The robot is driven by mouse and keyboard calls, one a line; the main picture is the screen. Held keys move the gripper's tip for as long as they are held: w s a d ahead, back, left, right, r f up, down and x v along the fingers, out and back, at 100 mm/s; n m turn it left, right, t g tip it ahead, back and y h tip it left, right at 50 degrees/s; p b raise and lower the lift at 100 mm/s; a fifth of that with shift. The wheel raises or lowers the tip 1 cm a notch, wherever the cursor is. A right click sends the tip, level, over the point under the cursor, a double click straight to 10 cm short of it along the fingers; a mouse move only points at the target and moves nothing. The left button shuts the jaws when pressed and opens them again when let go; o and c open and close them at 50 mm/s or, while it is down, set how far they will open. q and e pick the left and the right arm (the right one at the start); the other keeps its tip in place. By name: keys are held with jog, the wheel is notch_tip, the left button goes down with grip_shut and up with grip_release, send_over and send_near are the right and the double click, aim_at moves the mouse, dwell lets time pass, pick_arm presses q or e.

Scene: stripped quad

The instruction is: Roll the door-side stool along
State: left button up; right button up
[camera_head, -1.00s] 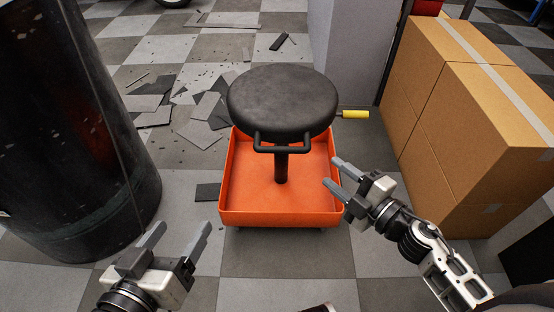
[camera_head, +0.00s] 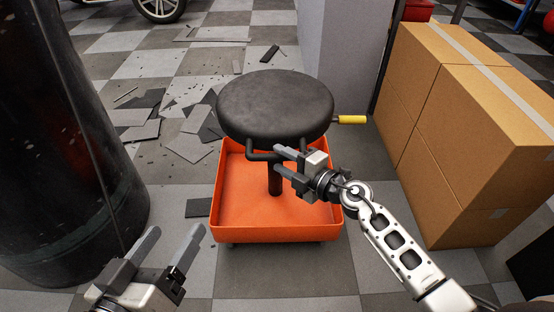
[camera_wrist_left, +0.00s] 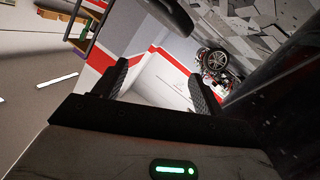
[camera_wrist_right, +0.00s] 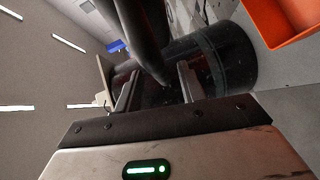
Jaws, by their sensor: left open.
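The stool (camera_head: 275,105) has a round black seat on a dark post rising from an orange tray base (camera_head: 285,230). A black handle bar (camera_head: 258,156) loops under the seat's near edge. My right gripper (camera_head: 277,158) is open at the right part of this bar, above the tray. In the right wrist view a dark tube (camera_wrist_right: 144,42) passes close to the parted fingers, and I cannot tell whether they touch it. My left gripper (camera_head: 178,232) is open and empty, left of the tray and apart from it.
A large dark cylinder (camera_head: 60,150) stands at the left. Cardboard boxes (camera_head: 470,130) are stacked at the right. A yellow-ended grip (camera_head: 351,119) shows right of the seat. Broken tiles (camera_head: 150,115) litter the floor behind left. The near floor is clear.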

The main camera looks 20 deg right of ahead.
jog(key=shift+x, duration=1.2)
grip_shut()
